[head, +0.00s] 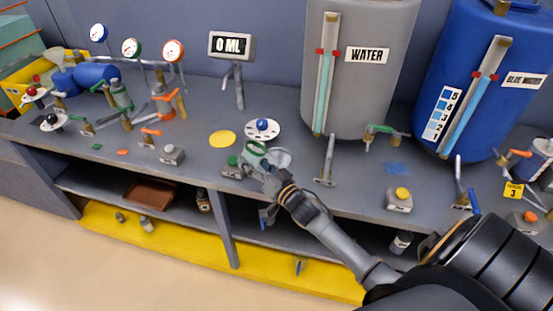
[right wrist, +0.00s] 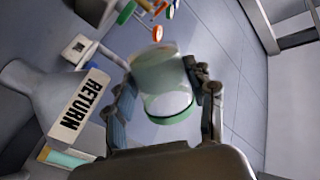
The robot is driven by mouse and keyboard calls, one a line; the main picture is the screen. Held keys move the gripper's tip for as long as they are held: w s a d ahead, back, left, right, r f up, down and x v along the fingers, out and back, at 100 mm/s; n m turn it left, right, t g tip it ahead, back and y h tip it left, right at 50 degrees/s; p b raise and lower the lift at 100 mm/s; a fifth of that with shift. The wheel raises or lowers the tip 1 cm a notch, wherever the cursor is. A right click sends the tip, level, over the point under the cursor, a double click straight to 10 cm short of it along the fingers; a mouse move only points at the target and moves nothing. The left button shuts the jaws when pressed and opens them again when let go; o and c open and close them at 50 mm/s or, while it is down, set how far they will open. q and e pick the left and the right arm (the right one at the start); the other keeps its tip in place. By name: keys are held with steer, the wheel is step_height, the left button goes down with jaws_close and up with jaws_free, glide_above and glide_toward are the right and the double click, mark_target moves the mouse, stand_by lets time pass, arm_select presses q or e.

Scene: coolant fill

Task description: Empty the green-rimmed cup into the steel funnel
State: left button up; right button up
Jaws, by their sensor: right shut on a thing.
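The clear cup with a green rim (head: 255,148) is held over the bench's front edge, near the middle of the head view. My right gripper (head: 268,170) is shut on it. In the right wrist view the cup (right wrist: 160,75) sits between the two fingers, its green rim toward the camera; I cannot tell whether it holds liquid. A grey funnel-shaped piece (right wrist: 38,88) with a RETURN label stands to the left of the cup, apart from it. In the head view a grey round shape (head: 281,157) beside the cup may be the funnel, partly hidden by the gripper. My left gripper is not in view.
A display reading 0 ML (head: 231,45) stands behind. A grey WATER tank (head: 375,85) and a blue tank (head: 437,45) stand at right. A white disc with a blue knob (head: 262,128) and a yellow disc (head: 222,138) are near the cup. Valves and gauges crowd the left.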

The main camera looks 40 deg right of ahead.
mark_target(261, 151)
steer(key=shift+d+r+m, duration=0.3)
steer(key=shift+d+m, duration=0.25)
steer(key=shift+m, duration=0.25)
steer(key=shift+r+m+t+h+b, duration=0.15)
steer(key=shift+r+m+t+b, duration=0.2)
steer(key=shift+m, duration=0.55)
steer(key=shift+r+m+t+h+b, duration=0.15)
steer(key=shift+r+m, duration=0.25)
steer(key=shift+m, duration=0.5)
stand_by(0.5)
steer(key=shift+f+m+b, duration=0.35)
steer(key=shift+m+b, duration=0.45)
steer(key=shift+m, duration=0.2)
stand_by(0.4)
steer(key=shift+d+r+m+h, duration=0.1)
steer(key=shift+r+m+h, duration=0.3)
steer(key=shift+m, duration=0.6)
stand_by(0.3)
steer(key=shift+s+d+r+m+t+h+p, duration=0.15)
steer(key=shift+d+r+m+p, duration=0.15)
steer(key=shift+m, duration=0.2)
steer(key=shift+w+d+r+m+t+h+p, duration=0.1)
steer(key=shift+d+m+t+h+p, duration=0.1)
steer(key=shift+d+m, duration=0.25)
stand_by(0.4)
steer(key=shift+f+m, duration=0.25)
steer(key=shift+m, duration=0.4)
